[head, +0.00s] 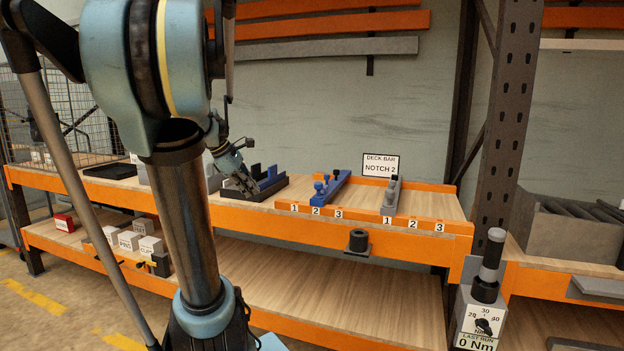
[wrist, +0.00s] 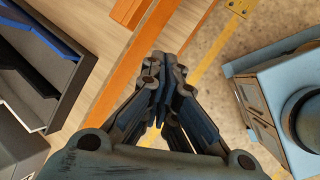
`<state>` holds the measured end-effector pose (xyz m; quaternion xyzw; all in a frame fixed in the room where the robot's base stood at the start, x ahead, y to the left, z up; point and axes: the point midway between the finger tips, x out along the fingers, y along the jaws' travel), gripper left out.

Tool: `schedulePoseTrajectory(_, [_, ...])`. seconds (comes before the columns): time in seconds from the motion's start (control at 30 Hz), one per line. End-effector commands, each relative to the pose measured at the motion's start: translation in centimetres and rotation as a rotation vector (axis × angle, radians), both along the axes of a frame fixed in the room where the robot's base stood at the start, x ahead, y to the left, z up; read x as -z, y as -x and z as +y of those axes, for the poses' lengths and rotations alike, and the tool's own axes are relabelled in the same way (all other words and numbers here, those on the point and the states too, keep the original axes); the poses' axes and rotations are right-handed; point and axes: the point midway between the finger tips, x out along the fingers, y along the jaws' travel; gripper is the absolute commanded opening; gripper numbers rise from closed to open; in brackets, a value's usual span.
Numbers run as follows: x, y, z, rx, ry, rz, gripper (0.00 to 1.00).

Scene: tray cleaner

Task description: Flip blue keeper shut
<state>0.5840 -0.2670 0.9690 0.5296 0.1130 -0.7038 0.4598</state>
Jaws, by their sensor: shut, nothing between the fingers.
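A long blue bar (head: 330,194) lies on the bench top in the head view, with small blue and dark knobs (head: 319,186) on it. Its near end is by the number tags 1, 2 and 3. I cannot tell which small part is the keeper or how it stands. My gripper (head: 242,182) is left of the blue bar, by a dark tray (head: 270,191) with upright slats. In the wrist view my gripper (wrist: 165,70) is shut and empty, over the orange bench edge, apart from the tray. The blue bar is not in the wrist view.
A grey bar (head: 390,197) lies right of the blue one, by a second set of number tags. A sign (head: 380,165) reads "DECK BAR NOTCH 2". The orange lip (head: 420,222) runs along the front. A dark post (head: 497,130) stands at right.

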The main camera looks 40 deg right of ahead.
Motion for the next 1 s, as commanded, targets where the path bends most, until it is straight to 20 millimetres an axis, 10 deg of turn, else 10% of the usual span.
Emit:
schedulePoseTrajectory(0.4, [-6.1,-2.8,-14.2,-0.222,0.136,0.384,0.00])
schedulePoseTrajectory(1.0, [-3.1,-1.7,-19.8,-0.252,0.146,0.447,0.00])
